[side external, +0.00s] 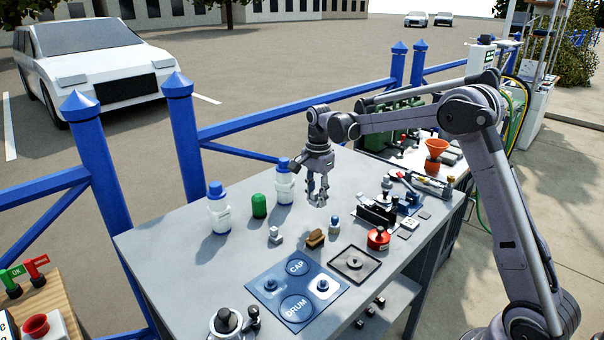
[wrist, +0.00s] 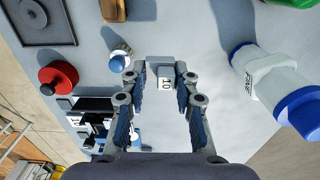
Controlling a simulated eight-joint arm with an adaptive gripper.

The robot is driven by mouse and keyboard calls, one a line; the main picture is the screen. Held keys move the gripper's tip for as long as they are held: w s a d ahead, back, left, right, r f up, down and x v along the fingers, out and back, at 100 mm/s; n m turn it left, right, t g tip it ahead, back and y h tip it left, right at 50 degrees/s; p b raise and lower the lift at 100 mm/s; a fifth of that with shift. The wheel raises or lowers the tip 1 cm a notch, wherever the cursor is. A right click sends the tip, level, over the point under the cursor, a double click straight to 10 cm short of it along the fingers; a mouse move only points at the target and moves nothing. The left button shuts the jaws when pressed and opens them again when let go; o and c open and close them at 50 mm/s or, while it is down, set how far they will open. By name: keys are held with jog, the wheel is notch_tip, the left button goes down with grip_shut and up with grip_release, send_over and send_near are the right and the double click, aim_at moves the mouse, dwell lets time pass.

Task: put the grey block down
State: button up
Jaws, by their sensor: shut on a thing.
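My gripper (side external: 318,194) is in the middle of the side view, pointing down over the grey bench. In the wrist view, its two fingers (wrist: 161,84) are closed on the sides of a small grey block (wrist: 165,68) with a white label reading "10". The block sits between the fingertips. It appears to be held above the bench top, but the height of the gap is hard to tell. In the side view the fingers mostly hide the block.
Blue-capped bottles (side external: 218,211) and a green cylinder (side external: 259,206) stand left of my gripper. A brown block (side external: 315,239), a red can (side external: 378,239), a black tray (side external: 372,275) and a blue CAP/DRUM mat (side external: 262,299) lie nearer the front. Black fixtures (side external: 380,212) stand to the right.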

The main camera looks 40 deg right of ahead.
aim_at(303, 223)
jog(key=w+a+f, duration=0.2)
jog(key=a, duration=0.1)
jog(key=shift+w+f, duration=0.2)
jog(key=shift+w, duration=0.05)
jog(key=shift+f, duration=2)
jog(key=shift+f, duration=0.15)
jog(key=o, duration=1)
jog(key=shift+o, duration=0.2)
